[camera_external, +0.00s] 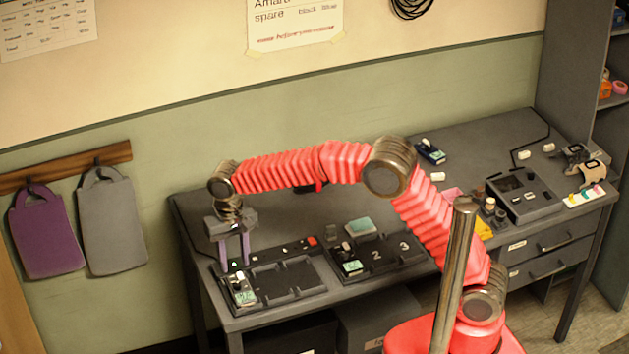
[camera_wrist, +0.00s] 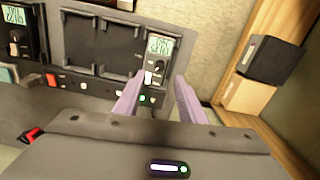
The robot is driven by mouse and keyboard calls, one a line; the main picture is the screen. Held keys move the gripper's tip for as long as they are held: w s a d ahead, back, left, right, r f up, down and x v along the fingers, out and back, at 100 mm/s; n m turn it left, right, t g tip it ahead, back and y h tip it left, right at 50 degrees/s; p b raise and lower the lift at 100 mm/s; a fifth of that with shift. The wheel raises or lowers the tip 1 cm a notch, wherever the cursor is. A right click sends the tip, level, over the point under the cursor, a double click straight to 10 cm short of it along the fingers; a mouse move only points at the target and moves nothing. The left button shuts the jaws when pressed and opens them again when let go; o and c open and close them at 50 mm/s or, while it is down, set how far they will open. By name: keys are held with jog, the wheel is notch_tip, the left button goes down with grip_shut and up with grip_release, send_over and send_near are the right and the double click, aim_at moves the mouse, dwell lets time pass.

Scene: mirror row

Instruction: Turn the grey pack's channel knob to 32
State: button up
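A pack with a lit screen (camera_external: 245,297) sits in the left end of a dark tray, below my gripper. Its screen also shows in the wrist view (camera_wrist: 159,45), with digits too blurred to read surely. A small pale knob (camera_wrist: 149,76) lies under the screen, near my left finger's tip. I cannot tell for sure that this is the grey pack. My gripper (camera_external: 235,262) points down over the pack's upper end. Its purple fingers (camera_wrist: 161,77) are apart with nothing visibly held. Whether a finger touches the knob is unclear.
A second pack (camera_external: 352,267) stands in the numbered dark tray (camera_external: 405,262) to the right. The first tray's middle bay (camera_external: 285,281) is empty. A dark box device (camera_external: 525,205) stands at the desk's right. Wall and hanging bags are at left.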

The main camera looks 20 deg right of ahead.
aim_at(237, 284)
notch_tip(237, 284, down, 7)
jog(key=shift+f, duration=0.2)
jog(key=shift+c, duration=0.3)
grip_shut()
